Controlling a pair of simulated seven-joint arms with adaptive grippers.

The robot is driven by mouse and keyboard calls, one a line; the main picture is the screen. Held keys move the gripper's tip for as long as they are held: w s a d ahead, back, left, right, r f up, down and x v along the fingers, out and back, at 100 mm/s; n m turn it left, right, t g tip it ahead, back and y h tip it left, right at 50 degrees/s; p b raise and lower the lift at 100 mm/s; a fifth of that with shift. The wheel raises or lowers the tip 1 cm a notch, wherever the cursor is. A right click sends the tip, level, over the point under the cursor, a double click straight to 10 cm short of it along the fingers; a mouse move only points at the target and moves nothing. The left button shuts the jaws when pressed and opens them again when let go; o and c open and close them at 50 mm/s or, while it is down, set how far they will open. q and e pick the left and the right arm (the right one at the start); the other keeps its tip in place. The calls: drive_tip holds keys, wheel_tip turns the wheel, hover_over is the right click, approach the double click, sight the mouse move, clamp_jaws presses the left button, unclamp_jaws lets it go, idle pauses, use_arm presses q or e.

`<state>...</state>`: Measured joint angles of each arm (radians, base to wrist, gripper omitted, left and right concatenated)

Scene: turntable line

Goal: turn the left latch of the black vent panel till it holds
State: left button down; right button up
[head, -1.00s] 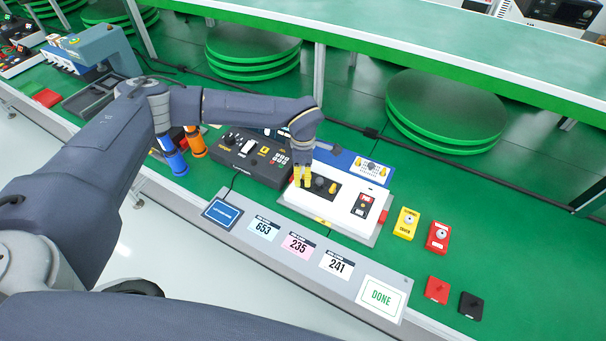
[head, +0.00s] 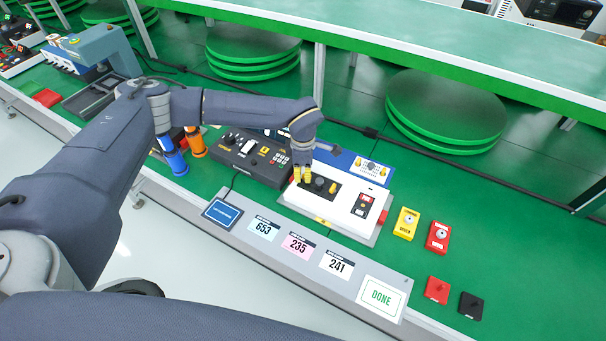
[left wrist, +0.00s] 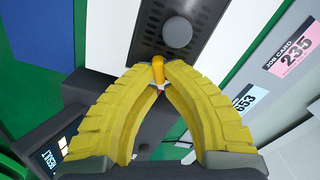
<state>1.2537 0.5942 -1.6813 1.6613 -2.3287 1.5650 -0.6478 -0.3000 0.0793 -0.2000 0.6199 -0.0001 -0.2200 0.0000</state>
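The black vent panel (head: 321,192) lies on top of a white unit and has a round dark knob (head: 318,184) in its middle. A yellow latch (head: 332,188) shows at its right end in the head view. My left gripper (head: 302,178) is over the panel's left end, its yellow fingers pointing down. In the left wrist view the fingertips close around the orange-yellow left latch (left wrist: 158,68), at the end of the black panel (left wrist: 200,50) near the grey knob (left wrist: 177,33). The fingers partly hide the latch. My right gripper is out of view.
A dark control box (head: 250,158) stands left of the white unit (head: 345,214). Yellow (head: 406,223) and red (head: 438,237) button boxes stand to its right. Job cards and a DONE plate (head: 381,297) lie along the front. Orange and blue cylinders stand under my left arm.

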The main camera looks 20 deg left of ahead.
sight(303, 175)
use_arm(q)
drive_tip(key=shift+s+n, duration=0.15)
drive_tip(key=shift+n, duration=1.15)
drive_tip(key=c, duration=1.5)
unclamp_jaws()
drive_tip(key=shift+r, duration=0.1)
wheel_tip(303, 175, up, 12)
drive_tip(key=shift+f, duration=0.1)
